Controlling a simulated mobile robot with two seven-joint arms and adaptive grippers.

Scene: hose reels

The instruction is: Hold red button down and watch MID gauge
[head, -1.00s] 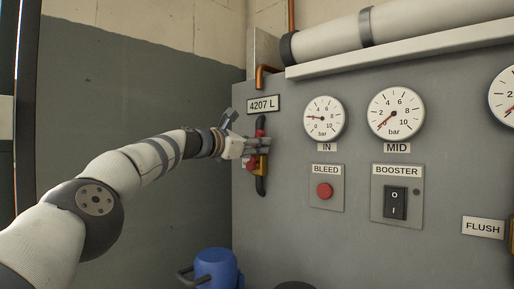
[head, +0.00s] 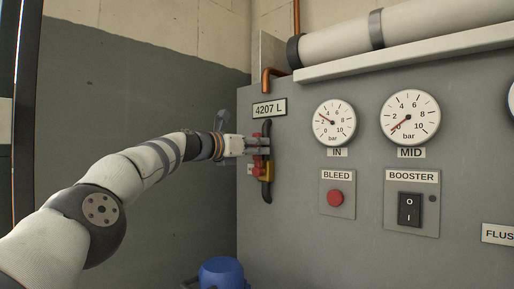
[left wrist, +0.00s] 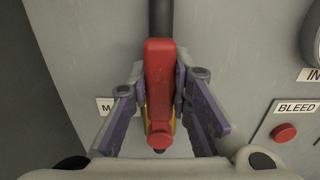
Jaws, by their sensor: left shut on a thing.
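The red round button (head: 335,198) sits on the BLEED plate, not touched by any gripper. It also shows at the right of the left wrist view (left wrist: 284,133). The MID gauge (head: 409,117) is at upper right, its needle at the low end near 0. The IN gauge (head: 335,122) is left of it, its needle up and left, between 2 and 4. My left gripper (head: 262,147) is shut on the red valve handle (left wrist: 159,75), which stands in line with the dark pipe, fingers on both sides. My right gripper is not in view.
A BOOSTER switch (head: 409,209) is right of the button. A 4207 L label (head: 269,109) is above the valve. A blue container (head: 221,273) stands low, below my left arm. A white pipe (head: 420,28) runs along the top of the grey panel.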

